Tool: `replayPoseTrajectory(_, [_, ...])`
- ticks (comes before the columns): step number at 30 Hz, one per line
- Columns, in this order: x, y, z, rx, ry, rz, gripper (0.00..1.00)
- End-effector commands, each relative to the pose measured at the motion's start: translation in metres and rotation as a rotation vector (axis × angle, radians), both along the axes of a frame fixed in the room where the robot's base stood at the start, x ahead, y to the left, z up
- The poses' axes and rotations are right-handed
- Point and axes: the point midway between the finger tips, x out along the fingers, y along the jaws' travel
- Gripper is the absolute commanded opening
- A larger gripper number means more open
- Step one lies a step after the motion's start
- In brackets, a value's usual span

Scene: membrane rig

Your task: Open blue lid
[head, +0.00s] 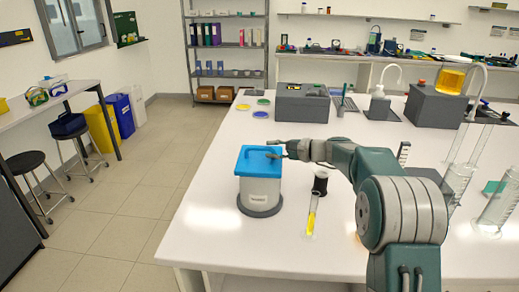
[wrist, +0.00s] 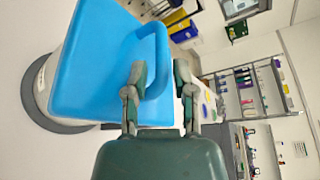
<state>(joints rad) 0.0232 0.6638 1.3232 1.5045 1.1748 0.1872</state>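The blue lid (head: 256,160) sits on a white cylindrical container (head: 260,193) with a dark grey round base, near the left side of the white table. The lid fills the upper left of the wrist view (wrist: 95,65), where its raised loop handle (wrist: 159,50) shows. My gripper (head: 279,150) is at the lid's right side, level with the handle. In the wrist view my gripper (wrist: 160,72) has its two fingers apart, with part of the handle between them. The left finger overlaps the handle; I cannot tell whether it touches.
A yellow-filled tube (head: 311,217) and a black-topped small vessel (head: 320,183) stand just right of the container. A grey device (head: 302,103) and coloured discs (head: 261,114) lie behind. Glass cylinders (head: 460,178) stand at the right. The table's left edge is close to the container.

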Motion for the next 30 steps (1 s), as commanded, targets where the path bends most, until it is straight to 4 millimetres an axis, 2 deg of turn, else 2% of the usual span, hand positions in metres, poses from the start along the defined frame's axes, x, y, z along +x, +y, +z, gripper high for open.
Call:
replayPoseTrajectory(3, [0.007,0.02,-0.005,0.0,0.0,0.002,0.34])
replayPoseTrajectory(9, [0.014,0.038,-0.009,0.0,-0.001,0.0,0.34])
replayPoseTrajectory(18, [0.016,0.041,-0.01,0.0,0.0,0.0,0.34])
replayPoseTrajectory(19, [0.016,0.041,-0.01,0.0,0.0,0.0,0.29])
replayPoseTrajectory(21, [0.015,0.041,-0.009,0.0,-0.001,0.0,0.0])
replayPoseTrajectory(30, [0.015,0.041,-0.009,-0.001,0.005,0.001,0.0])
